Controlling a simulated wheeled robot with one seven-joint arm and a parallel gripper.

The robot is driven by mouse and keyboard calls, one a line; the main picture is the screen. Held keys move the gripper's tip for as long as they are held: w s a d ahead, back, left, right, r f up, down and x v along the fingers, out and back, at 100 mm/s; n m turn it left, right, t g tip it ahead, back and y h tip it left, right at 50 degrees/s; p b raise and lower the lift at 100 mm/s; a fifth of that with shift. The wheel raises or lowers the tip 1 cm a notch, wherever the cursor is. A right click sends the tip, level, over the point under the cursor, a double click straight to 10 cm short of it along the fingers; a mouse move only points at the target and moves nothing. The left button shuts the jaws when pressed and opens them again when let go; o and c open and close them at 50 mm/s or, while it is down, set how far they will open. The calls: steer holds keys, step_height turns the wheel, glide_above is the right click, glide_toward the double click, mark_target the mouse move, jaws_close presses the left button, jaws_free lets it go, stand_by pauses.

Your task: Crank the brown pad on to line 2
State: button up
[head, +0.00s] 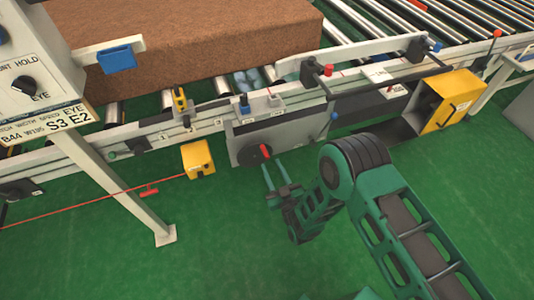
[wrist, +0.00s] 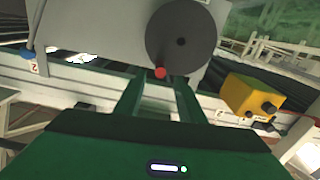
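The brown pad (head: 190,40) lies flat on the roller conveyor at the upper left of the head view. A dark crank disc (head: 252,154) with a red knob (head: 265,151) sits on a grey housing on the conveyor's near side. The disc (wrist: 182,40) and red knob (wrist: 161,72) also show in the wrist view. My gripper (head: 273,164) is open, just in front of the knob. In the wrist view its fingers (wrist: 158,82) stand apart, with the knob at the gap by the tips; contact cannot be told. Small numbered plates (head: 188,130) line the rail; a 2 plate (wrist: 36,68) shows in the wrist view.
A yellow box (head: 198,158) with a red cord hangs below the rail. A larger yellow box (head: 452,100) is to the right. A control panel on a post (head: 40,75) stands at left. The green floor (head: 230,250) in front is clear.

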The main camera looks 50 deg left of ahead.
mark_target(268, 158)
steer(key=x, duration=0.8)
jaws_close()
